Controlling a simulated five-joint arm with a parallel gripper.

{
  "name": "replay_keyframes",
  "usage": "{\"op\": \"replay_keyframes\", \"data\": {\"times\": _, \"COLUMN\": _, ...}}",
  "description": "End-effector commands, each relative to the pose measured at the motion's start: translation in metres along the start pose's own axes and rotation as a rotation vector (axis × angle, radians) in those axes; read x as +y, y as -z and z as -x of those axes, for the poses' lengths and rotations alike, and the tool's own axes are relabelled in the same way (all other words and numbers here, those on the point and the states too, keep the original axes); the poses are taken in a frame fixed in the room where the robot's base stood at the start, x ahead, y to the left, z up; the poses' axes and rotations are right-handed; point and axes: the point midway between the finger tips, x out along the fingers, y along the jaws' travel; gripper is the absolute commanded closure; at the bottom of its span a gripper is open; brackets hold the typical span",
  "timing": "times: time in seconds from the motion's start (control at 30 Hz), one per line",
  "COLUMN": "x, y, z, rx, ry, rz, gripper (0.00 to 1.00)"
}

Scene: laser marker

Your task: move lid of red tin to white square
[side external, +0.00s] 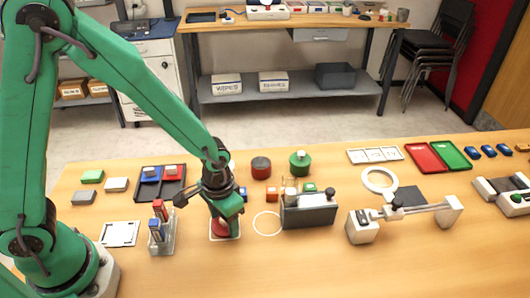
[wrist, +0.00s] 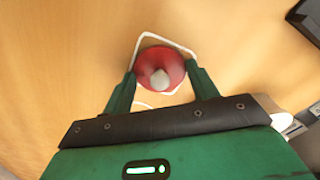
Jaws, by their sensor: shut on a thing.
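The red lid (wrist: 161,68) with a pale grey knob is between the two green fingers of my gripper (wrist: 160,75), which is shut on it. In the side external view the lid (side external: 221,228) is at the white square (side external: 226,238), partly hidden by my gripper (side external: 224,218). The wrist view shows the white square's outline (wrist: 146,36) around and under the lid. Whether the lid touches the table I cannot tell. The red tin (side external: 261,168) stands farther back, with a dark top and no lid on it.
A green tin (side external: 299,163) with a knobbed lid stands right of the red tin. A white circle (side external: 267,223) and a dark grey box (side external: 309,216) lie to the right of my gripper. A clear stand with red and blue pieces (side external: 161,236) is close on the left.

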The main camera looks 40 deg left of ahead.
Motion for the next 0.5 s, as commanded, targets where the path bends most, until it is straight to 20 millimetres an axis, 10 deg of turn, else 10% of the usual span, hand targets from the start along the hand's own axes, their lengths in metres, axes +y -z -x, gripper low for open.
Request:
{"op": "replay_keyframes", "data": {"times": 0.17, "x": 0.0000, "y": -0.0001, "z": -0.0013, "rx": 0.000, "ry": 0.000, "rz": 0.000, "gripper": 0.20}}
{"op": "replay_keyframes", "data": {"times": 0.5, "x": 0.0000, "y": 0.0000, "z": -0.0006, "rx": 0.000, "ry": 0.000, "rz": 0.000, "gripper": 0.20}}
